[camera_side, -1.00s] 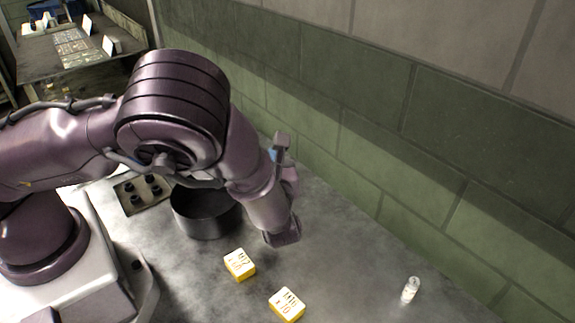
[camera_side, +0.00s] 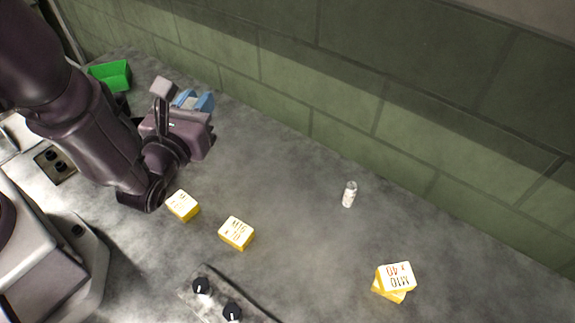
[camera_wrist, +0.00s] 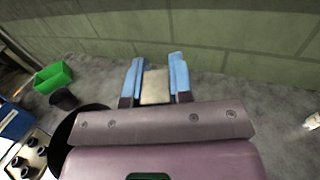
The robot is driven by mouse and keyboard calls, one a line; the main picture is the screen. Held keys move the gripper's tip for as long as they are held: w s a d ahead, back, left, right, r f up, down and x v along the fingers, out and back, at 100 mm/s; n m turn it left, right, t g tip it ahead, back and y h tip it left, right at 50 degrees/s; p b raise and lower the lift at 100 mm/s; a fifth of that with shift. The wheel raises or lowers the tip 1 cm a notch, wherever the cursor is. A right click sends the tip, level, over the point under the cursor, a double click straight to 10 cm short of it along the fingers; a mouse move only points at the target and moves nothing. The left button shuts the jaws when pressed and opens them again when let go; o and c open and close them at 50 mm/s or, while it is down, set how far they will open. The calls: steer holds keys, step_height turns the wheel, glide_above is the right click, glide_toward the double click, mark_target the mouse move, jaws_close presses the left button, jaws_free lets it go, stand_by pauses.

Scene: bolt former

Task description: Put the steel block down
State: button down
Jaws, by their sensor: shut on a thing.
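My gripper (camera_side: 193,100) is in the upper left of the side view, with its blue fingers partly hidden behind the purple wrist housing. In the wrist view my gripper (camera_wrist: 155,84) is shut on a pale, flat-faced block (camera_wrist: 155,90), the steel block, with one blue finger on each side. The near end of the block is hidden by the housing. I cannot make out the block in the side view. Grey bench surface shows beyond the fingers; the block's height above it is hard to tell.
A green bin (camera_side: 110,75) stands at the back left. Yellow-and-white boxes (camera_side: 236,233) lie in front of my gripper, with stacked ones (camera_side: 396,276) at the right. A small white bottle (camera_side: 349,195) stands mid-bench. A round black container (camera_wrist: 62,132) is left of the housing. Open bench lies between.

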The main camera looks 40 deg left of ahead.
steer(key=d+m+t+h, duration=0.1)
steer(key=d+m+h, duration=0.3)
steer(key=d+h, duration=0.15)
steer(key=shift+h, duration=0.65)
steer(key=w+d+f, duration=0.1)
steer(key=w+f, duration=0.2)
steer(key=w, duration=0.1)
steer(key=w+d+f, duration=0.2)
steer(key=w+f, duration=0.1)
steer(key=w, duration=0.1)
steer(key=w+d+f, duration=0.1)
steer(key=w+f, duration=0.3)
steer(key=shift+d, duration=0.35)
steer(key=shift+w+d+f, duration=0.1)
steer(key=shift+w+f, duration=0.05)
steer(key=shift+f, duration=0.8)
steer(key=shift+w+f, duration=0.1)
steer(key=shift+f, duration=0.8)
steer(key=shift+f, duration=0.1)
steer(key=c, duration=1)
jaws_free()
steer(key=shift+f, duration=0.1)
